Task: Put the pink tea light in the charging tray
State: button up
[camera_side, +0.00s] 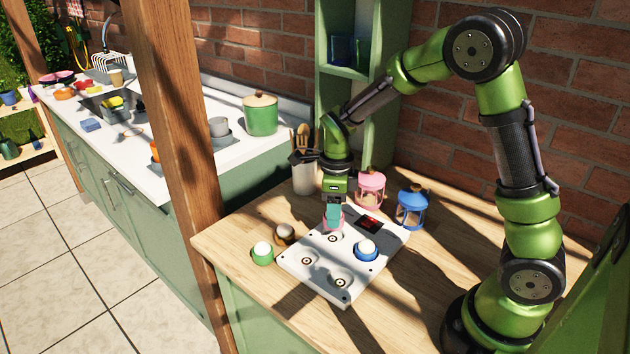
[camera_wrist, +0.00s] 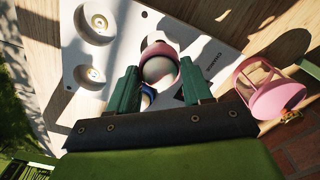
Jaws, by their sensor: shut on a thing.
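The pink tea light (camera_wrist: 160,66), a pink cup with a pale rounded top, sits between the fingertips of my gripper (camera_wrist: 152,82) in the wrist view. In the side view my gripper (camera_side: 334,214) is shut on it and points down over the back part of the white charging tray (camera_side: 312,284). The tea light looks slightly above the tray; the exact gap is hard to tell. The tray has several round wells; a blue tea light (camera_side: 366,250) sits in the one at the right. It is mostly hidden behind the fingers in the wrist view (camera_wrist: 148,97).
A green tea light (camera_side: 262,256) and a brown one (camera_side: 285,234) stand left of the tray. A pink lantern (camera_side: 370,189) and a blue lantern (camera_side: 411,210) stand behind it, close to my gripper. A utensil pot (camera_side: 303,180) is at the back. The table's front is clear.

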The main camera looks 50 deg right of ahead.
jog(key=shift+f, duration=2)
jog(key=shift+f, duration=0.1)
jog(key=o, duration=1)
